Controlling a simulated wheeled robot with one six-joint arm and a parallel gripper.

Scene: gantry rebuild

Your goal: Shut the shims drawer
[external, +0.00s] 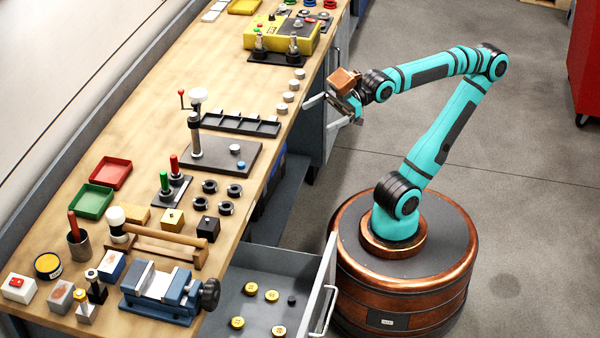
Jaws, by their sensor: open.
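An open drawer (258,291) is pulled out from under the bench at the bottom middle. Its pale front panel (329,270) carries a light bar handle (324,310). Several round yellow pieces (250,288) and a small dark piece (292,300) lie inside on the grey floor. I cannot read any label that marks it as the shims drawer. My gripper (327,112) is open beside the bench's right edge, well above and behind the drawer in the picture. It is apart from the drawer handle, and I see nothing between its fingers.
The wooden bench (145,85) holds a blue vise (160,292), a stand on a dark plate (225,157) and a yellow unit (281,33). A grey cabinet (312,128) is close to my gripper. Open floor (500,200) lies to the right; a red cabinet (586,60) stands at the far right.

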